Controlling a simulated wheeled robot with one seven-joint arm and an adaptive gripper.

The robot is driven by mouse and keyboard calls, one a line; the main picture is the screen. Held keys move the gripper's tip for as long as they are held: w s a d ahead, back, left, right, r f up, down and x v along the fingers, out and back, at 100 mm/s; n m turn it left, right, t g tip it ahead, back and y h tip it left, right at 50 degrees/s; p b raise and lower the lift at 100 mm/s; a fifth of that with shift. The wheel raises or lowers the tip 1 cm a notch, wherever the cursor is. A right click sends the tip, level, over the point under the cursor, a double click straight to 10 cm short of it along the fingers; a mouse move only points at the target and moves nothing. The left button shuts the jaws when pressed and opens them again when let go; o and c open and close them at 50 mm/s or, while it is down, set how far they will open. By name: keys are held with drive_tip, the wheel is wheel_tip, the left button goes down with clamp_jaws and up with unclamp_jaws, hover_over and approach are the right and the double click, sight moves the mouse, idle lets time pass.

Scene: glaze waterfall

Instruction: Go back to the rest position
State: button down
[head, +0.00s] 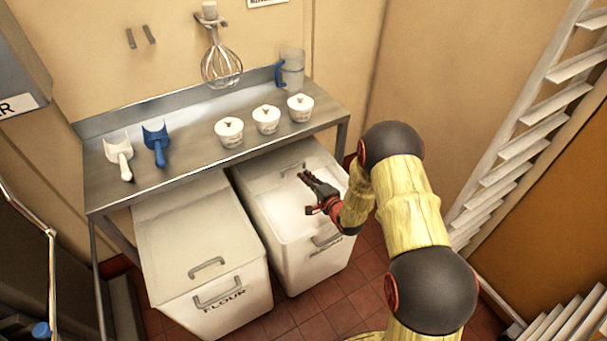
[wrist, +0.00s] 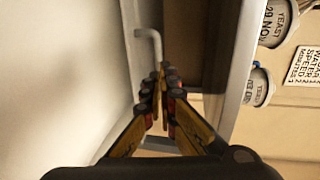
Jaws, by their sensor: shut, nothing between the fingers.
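My gripper (head: 316,188) is at the end of my raised yellow arm, in front of the steel table. It appears above or within the opening of the right-hand white bin (head: 274,212), whose lid is pushed back under the table. The gripper is shut and empty. In the wrist view, the fingers (wrist: 160,82) come together near a grey lid handle (wrist: 150,38). I cannot tell whether they touch it.
The steel table (head: 185,180) carries a white scoop (head: 119,153), a blue scoop (head: 156,143), several lidded tubs (head: 229,131) and a clear jug (head: 292,68). A closed flour bin (head: 205,250) stands left. A white rack (head: 520,130) stands right.

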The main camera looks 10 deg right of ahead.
drive_tip(key=p+v, duration=0.2)
drive_tip(key=v, duration=0.5)
wheel_tip(320, 180, up, 11)
drive_tip(key=w+d+n+g+h, duration=0.2)
drive_tip(key=d+n+h, duration=0.1)
drive_tip(key=n, duration=0.1)
drive_tip(key=s+d+r+n+g+h, duration=0.1)
drive_tip(key=s+r+n, duration=0.1)
drive_tip(key=s+r, duration=0.3)
drive_tip(key=s+d+r+n+g+h, duration=0.1)
drive_tip(key=s+r, duration=0.2)
drive_tip(key=r, duration=0.5)
drive_tip(key=s+a+r+n+g, duration=0.1)
drive_tip(key=s+r+n, duration=0.1)
drive_tip(key=s, duration=0.8)
drive_tip(key=s+a+r+n+g, duration=0.2)
drive_tip(key=s+r+n, duration=0.1)
drive_tip(key=s, duration=0.7)
drive_tip(key=s+a+r+n+g, duration=0.2)
drive_tip(key=s+r, duration=0.1)
drive_tip(key=s, duration=0.8)
drive_tip(key=shift+r, duration=0.3)
